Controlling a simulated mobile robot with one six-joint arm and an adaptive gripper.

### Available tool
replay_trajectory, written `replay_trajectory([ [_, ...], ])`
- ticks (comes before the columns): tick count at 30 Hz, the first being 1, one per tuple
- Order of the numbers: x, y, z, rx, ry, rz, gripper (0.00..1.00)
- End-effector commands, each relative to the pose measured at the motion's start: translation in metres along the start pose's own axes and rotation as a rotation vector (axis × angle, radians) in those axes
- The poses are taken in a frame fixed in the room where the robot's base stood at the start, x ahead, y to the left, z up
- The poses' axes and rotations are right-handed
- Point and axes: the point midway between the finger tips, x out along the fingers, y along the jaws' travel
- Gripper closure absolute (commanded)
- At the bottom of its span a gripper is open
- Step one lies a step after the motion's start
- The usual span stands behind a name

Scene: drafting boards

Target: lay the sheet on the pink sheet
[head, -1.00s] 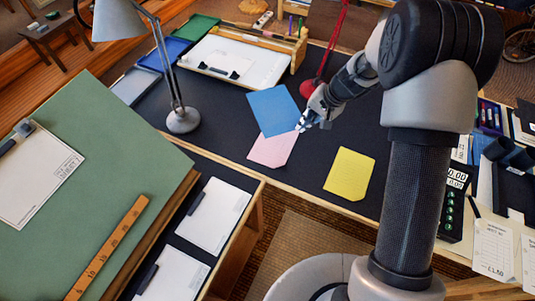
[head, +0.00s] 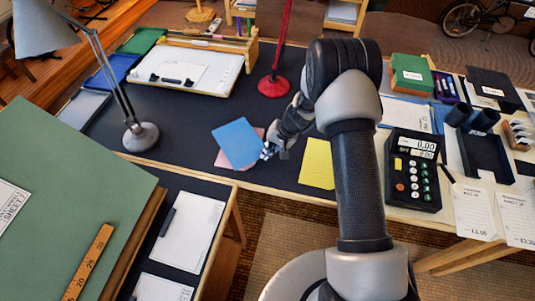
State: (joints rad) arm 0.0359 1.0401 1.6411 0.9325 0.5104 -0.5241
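The blue sheet (head: 235,141) lies over most of the pink sheet (head: 222,162) on the dark desk. It sits turned relative to the pink sheet, whose edges show at the lower left and upper right. My gripper (head: 267,151) is at the blue sheet's right edge and appears shut on it; the fingertips are small and partly hidden. I cannot tell whether the blue sheet touches the pink one or hangs just above it. A yellow sheet (head: 317,164) lies flat to the right of my gripper.
A grey lamp (head: 141,136) stands at left, and a red stand (head: 274,86) behind my gripper. A white board with a wooden rack (head: 248,55) is at the back. A calculator (head: 412,172) and black trays are at right. Dark desk surface around the pink sheet is clear.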

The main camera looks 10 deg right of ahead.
Motion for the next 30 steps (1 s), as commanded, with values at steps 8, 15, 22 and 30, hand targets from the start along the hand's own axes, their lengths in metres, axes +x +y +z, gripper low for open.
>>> replay_trajectory([
  [8,0.013,0.006,0.000,-0.001,0.001,0.000,1.00],
  [15,0.018,0.008,0.000,-0.001,0.001,0.000,1.00],
  [22,0.021,0.009,0.000,-0.001,0.000,0.001,0.97],
  [30,0.020,0.009,0.000,0.000,0.000,0.001,0.79],
])
